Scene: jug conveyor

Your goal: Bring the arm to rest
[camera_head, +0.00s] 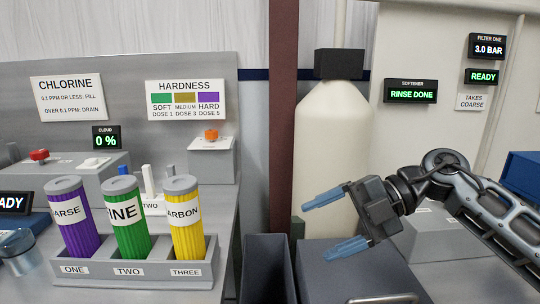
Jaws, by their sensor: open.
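My gripper (338,222) is at the right of the head view, in front of the cream tank. Its two blue fingers are spread apart and point left. Nothing shows between them. My arm (490,207) reaches in from the right edge, bent at a dark joint behind the gripper, and is clear of the cartridges at left.
A grey rack (135,272) holds purple (73,220), green (128,228) and yellow (186,222) cartridges. The cream tank (325,130) stands behind the gripper. A dark open bin (266,240) and a dark box with a handle (345,283) are below. A blue box (522,172) is at right.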

